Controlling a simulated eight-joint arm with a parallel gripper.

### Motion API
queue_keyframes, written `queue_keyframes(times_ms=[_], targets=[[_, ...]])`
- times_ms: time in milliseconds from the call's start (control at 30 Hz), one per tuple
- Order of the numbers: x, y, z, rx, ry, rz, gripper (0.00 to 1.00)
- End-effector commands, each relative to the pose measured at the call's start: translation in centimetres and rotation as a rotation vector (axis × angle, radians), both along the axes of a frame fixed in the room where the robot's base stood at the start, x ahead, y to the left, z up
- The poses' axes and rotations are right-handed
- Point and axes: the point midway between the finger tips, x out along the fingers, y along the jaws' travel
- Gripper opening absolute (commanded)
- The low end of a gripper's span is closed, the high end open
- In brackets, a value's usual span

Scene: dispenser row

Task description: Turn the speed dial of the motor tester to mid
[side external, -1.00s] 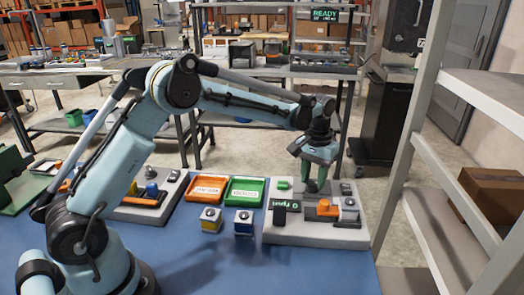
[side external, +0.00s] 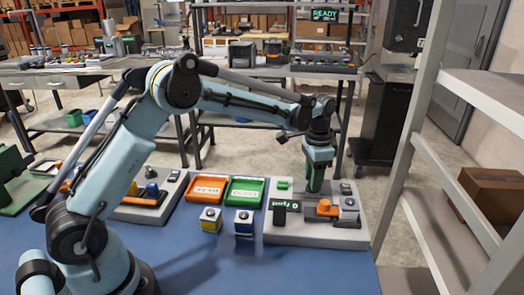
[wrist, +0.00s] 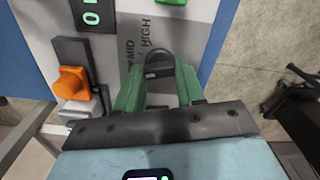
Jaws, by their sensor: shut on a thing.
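The motor tester (side external: 310,238) is a light grey box at the right of the blue table. In the wrist view its panel (wrist: 195,30) carries the printed words MID and HIGH beside a round dark speed dial (wrist: 157,58). My gripper (wrist: 161,84) points down with its two green fingers shut on the dial, one on each side. My gripper (side external: 315,188) stands over the tester in the side view, where the dial is hidden. I cannot tell which mark the dial points to. The tester's display (side external: 285,207) shows green text with a 0.
An orange part (wrist: 71,83) on the tester is close to my gripper. Metal shelving (side external: 425,165) rises at the right.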

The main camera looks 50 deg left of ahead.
Motion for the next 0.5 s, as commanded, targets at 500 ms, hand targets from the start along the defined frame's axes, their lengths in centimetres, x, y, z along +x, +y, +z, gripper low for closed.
queue_keyframes(times_ms=[500], targets=[[0.03,-0.01,0.05,0.000,-0.001,-0.449,0.08]])
